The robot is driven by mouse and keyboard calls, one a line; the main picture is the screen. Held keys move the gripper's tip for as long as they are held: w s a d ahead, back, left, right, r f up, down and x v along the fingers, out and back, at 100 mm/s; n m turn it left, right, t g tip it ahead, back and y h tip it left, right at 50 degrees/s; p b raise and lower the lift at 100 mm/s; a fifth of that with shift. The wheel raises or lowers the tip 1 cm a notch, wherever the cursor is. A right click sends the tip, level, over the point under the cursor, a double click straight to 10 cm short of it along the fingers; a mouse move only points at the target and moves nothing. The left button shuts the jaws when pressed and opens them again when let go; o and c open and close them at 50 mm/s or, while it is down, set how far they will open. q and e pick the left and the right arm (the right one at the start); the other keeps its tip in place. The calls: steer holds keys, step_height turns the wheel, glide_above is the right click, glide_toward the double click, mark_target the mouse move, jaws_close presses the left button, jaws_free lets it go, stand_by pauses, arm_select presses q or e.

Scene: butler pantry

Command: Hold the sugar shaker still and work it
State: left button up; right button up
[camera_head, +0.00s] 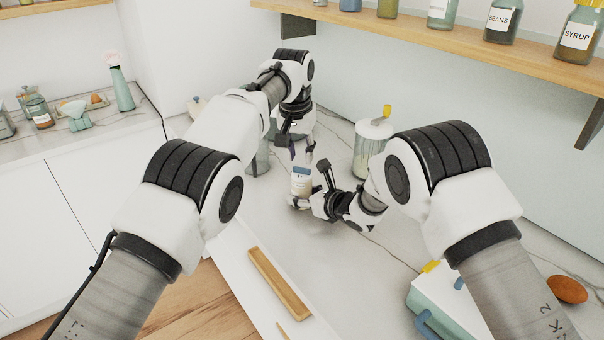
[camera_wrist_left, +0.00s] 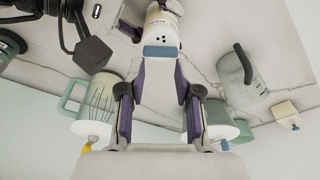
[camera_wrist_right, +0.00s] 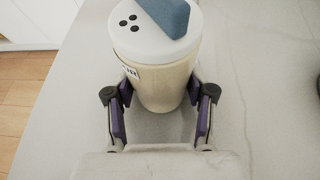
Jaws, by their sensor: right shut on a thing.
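The sugar shaker (camera_head: 300,186) stands upright on the counter, with a cream body and a white lid carrying a blue tab. The right wrist view shows the shaker (camera_wrist_right: 163,75) close up, with dark holes in its lid and a partly visible label. My right gripper (camera_wrist_right: 160,100) is shut on its body, a finger on each side. My left gripper (camera_head: 301,156) is above the shaker, pointing down, with its fingers apart and empty. In the left wrist view the shaker's lid (camera_wrist_left: 160,38) and blue tab (camera_wrist_left: 160,52) lie just beyond the left fingertips.
A glass jar with a white lid and yellow handle (camera_head: 372,142) stands behind the shaker. A grey jug (camera_wrist_left: 238,75) is near my left gripper. A teal-and-white box (camera_head: 430,300) and a brown oval item (camera_head: 567,289) lie front right. A shelf (camera_head: 440,35) holds bottles above.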

mark_target(302, 172)
arm_select(q)
steer(key=shift+w+d+f, duration=0.1)
steer(key=shift+w+f, duration=0.1)
steer(key=shift+f, duration=0.9)
steer(key=shift+w+f, duration=0.15)
steer(key=shift+f, duration=0.95)
steer(key=shift+o, duration=1.1)
